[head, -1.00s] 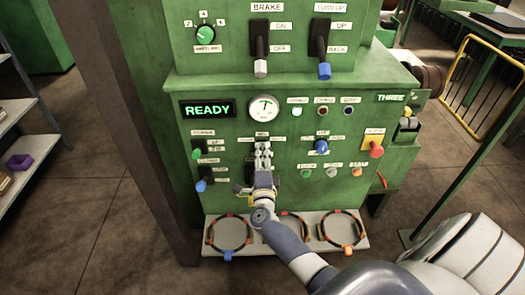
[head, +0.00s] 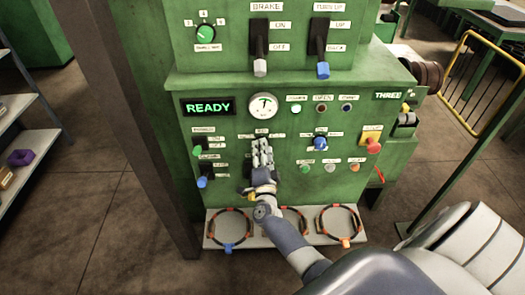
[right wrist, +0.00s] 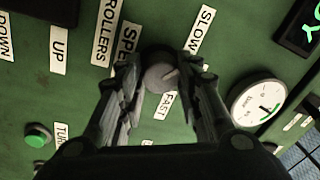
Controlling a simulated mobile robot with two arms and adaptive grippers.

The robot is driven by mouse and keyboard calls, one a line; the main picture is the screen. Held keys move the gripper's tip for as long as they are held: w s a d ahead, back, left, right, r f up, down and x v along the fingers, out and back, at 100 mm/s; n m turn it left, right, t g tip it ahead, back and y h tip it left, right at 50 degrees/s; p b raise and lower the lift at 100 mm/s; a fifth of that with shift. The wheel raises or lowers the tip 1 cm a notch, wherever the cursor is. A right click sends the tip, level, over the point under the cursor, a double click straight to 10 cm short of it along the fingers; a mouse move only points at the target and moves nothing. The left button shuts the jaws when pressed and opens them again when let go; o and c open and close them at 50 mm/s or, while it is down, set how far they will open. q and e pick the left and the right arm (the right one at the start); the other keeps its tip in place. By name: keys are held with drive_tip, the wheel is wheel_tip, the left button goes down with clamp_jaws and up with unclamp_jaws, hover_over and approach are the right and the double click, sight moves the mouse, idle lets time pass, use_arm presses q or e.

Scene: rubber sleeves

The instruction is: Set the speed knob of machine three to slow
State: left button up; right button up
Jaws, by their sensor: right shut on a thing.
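The speed knob (right wrist: 160,72) is a small grey round knob on the green panel in the right wrist view, with a pale line on its face. The labels SPEED (right wrist: 128,45), SLOW (right wrist: 199,30) and FAST (right wrist: 167,104) stand around it. The line points between SLOW and FAST. My right gripper (right wrist: 163,72) is shut on the knob, one finger on each side. In the head view the right gripper (head: 262,152) hides the knob on machine three (head: 230,125), below the round gauge. The left gripper is not in view.
The panel has a READY display (head: 208,107), a gauge (head: 264,106), a blue knob (head: 320,143) and a red stop button (head: 373,146) nearby. Black levers (head: 259,40) stand above. A ledge with rings (head: 340,240) lies below. A green THREE sign (head: 388,96) is at right.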

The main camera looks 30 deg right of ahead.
drive_tip(key=o, duration=1.1)
drive_tip(key=shift+s, duration=0.1)
drive_tip(key=v, duration=1.1)
drive_tip(key=shift+s+a+f, duration=0.1)
drive_tip(key=shift+s+a, duration=0.05)
drive_tip(key=shift+s, duration=0.2)
drive_tip(key=s+a+f+n+g+y, duration=0.25)
drive_tip(key=s+a+f+n, duration=0.2)
drive_tip(key=f, duration=0.55)
drive_tip(key=s+a+f+n+g+y, duration=0.1)
drive_tip(key=s+a+f+n+y, duration=0.3)
drive_tip(key=f, duration=0.5)
drive_tip(key=s+a+f+n+g+y, duration=0.25)
drive_tip(key=f+n+y, duration=0.2)
drive_tip(key=f, duration=0.55)
drive_tip(key=s+d+f+n+g, duration=0.1)
drive_tip(key=s+f+n+g, duration=0.2)
drive_tip(key=s, duration=0.7)
drive_tip(key=s+d+f+n+g+b, duration=0.1)
drive_tip(key=s+f+n+g, duration=0.2)
drive_tip(key=s+f, duration=0.4)
drive_tip(key=s+d+f+n+g+h, duration=0.1)
drive_tip(key=s+f+n+g, duration=0.2)
drive_tip(key=s, duration=1.1)
drive_tip(key=shift+s+f, duration=0.15)
drive_tip(key=shift+f, duration=0.65)
drive_tip(key=shift+s+f, duration=0.1)
drive_tip(key=shift+f, duration=0.65)
